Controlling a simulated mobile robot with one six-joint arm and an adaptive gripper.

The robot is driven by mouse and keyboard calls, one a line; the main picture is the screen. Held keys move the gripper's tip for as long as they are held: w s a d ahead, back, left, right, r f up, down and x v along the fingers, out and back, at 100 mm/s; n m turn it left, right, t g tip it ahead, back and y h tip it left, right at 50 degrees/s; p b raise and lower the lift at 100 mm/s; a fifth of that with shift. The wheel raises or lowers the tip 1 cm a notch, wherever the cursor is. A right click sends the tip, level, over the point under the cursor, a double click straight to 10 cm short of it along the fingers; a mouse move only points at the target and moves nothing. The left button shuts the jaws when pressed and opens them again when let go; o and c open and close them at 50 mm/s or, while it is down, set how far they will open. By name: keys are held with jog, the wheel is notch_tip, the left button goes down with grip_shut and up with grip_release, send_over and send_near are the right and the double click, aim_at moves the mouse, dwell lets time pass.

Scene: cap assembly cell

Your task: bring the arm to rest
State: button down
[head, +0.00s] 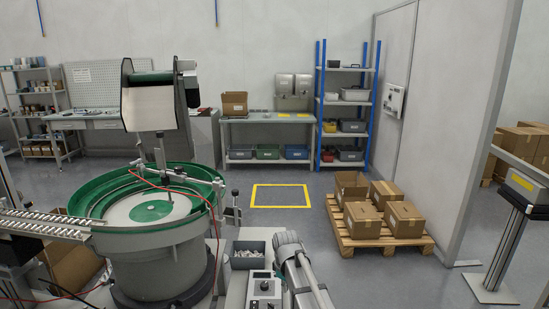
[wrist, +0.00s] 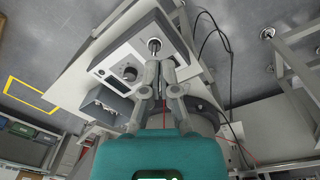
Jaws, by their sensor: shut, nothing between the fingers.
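My gripper (wrist: 161,68) shows in the wrist view, its teal body at the bottom and its two grey fingers pointing up the picture. The fingers are together and hold nothing. In the head view, part of my arm shows at the bottom centre, right of the control box (head: 264,286). I cannot make out the fingers there.
A green-rimmed bowl feeder (head: 92,226) stands left of the control box, with a track running left. A grey bin (head: 246,262) of small parts sits behind the box. A pallet (head: 357,243) with cartons stands right. The floor around the yellow square (head: 281,206) is clear.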

jog(key=s+d+r+m+p, duration=0.2)
jog(key=s+d+m, duration=0.9)
jog(key=s, duration=0.6)
jog(key=shift+d+r+g, duration=0.3)
jog(key=shift+d, duration=0.95)
